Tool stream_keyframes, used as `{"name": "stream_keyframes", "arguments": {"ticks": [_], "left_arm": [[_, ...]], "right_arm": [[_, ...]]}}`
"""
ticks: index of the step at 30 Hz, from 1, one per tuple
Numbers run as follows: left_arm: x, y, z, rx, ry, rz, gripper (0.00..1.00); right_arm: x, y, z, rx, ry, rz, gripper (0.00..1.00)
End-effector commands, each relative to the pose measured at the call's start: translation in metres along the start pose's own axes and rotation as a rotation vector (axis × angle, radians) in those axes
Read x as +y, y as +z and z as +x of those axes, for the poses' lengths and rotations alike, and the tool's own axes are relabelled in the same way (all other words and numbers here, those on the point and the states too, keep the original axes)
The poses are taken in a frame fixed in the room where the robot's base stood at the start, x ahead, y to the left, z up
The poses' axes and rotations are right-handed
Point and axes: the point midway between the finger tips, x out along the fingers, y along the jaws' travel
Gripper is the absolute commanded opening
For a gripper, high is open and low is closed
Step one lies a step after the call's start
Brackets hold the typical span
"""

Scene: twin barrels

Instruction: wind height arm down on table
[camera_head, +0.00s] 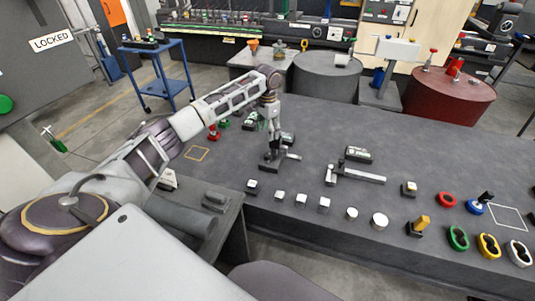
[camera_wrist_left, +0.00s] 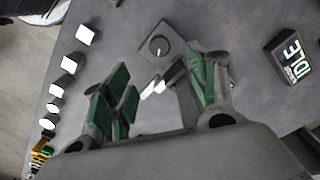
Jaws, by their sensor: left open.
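My left gripper (camera_head: 272,146) reaches down over the table from the left, just above or at a small dark device (camera_head: 290,157) with a low flat part. The gripper partly hides this device, and I cannot tell whether they touch. In the left wrist view the green-padded fingers (camera_wrist_left: 168,92) are apart. A pale bar (camera_wrist_left: 157,84) shows between them, and a grey square plate with a round knob (camera_wrist_left: 158,46) lies just beyond. I cannot tell for sure which part is the height arm. My right gripper is not in view.
A lit display (camera_wrist_left: 289,57) stands right of the fingers. A T-shaped grey fixture (camera_head: 358,174) and another display (camera_head: 358,154) lie to the right. Several pale blocks (camera_head: 302,200) line the front edge, with coloured rings (camera_head: 458,238) at the right. Two barrels (camera_head: 328,82) (camera_head: 447,98) stand behind.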

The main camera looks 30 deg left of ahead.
Motion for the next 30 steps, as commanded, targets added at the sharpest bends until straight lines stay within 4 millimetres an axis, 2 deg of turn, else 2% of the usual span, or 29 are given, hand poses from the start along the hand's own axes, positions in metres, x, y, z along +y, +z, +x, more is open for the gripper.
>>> {"name": "stream_keyframes", "arguments": {"ticks": [7,24,30], "left_arm": [[0.000,0.001,0.025,-0.003,0.001,0.000,0.58],[0.000,0.001,0.100,-0.003,0.000,-0.001,0.58],[0.001,0.000,0.120,-0.001,0.001,0.000,0.58]], "right_arm": [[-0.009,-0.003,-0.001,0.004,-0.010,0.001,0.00],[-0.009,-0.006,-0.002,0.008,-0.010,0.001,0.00],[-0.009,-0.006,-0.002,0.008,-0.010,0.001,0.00]]}}
